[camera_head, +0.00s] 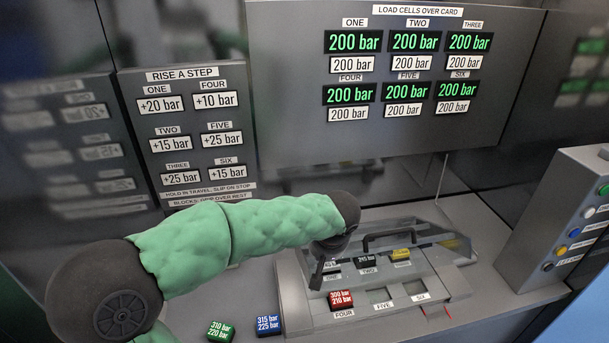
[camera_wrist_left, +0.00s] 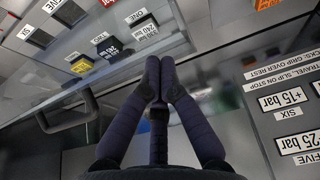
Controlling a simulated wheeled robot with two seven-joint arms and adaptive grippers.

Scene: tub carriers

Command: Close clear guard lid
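The clear guard lid (camera_head: 436,240) is a see-through panel at the back of the grey block station (camera_head: 300,310). It looks raised at a slant above the back row of slots; its exact angle is hard to tell. Its black bar handle (camera_head: 392,236) also shows at the left of the left wrist view (camera_wrist_left: 66,118). My left gripper (camera_head: 317,283) points down at the station's left side, left of the handle and apart from it. In the left wrist view its dark fingertips (camera_wrist_left: 160,68) are together, with nothing seen between them. My right gripper is in neither view.
A red block (camera_head: 341,299) sits in slot four; black (camera_head: 366,261) and yellow (camera_head: 402,254) blocks sit in the back row. Green (camera_head: 220,331) and blue (camera_head: 268,325) blocks lie on the counter in front. A button box (camera_head: 570,225) stands at right.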

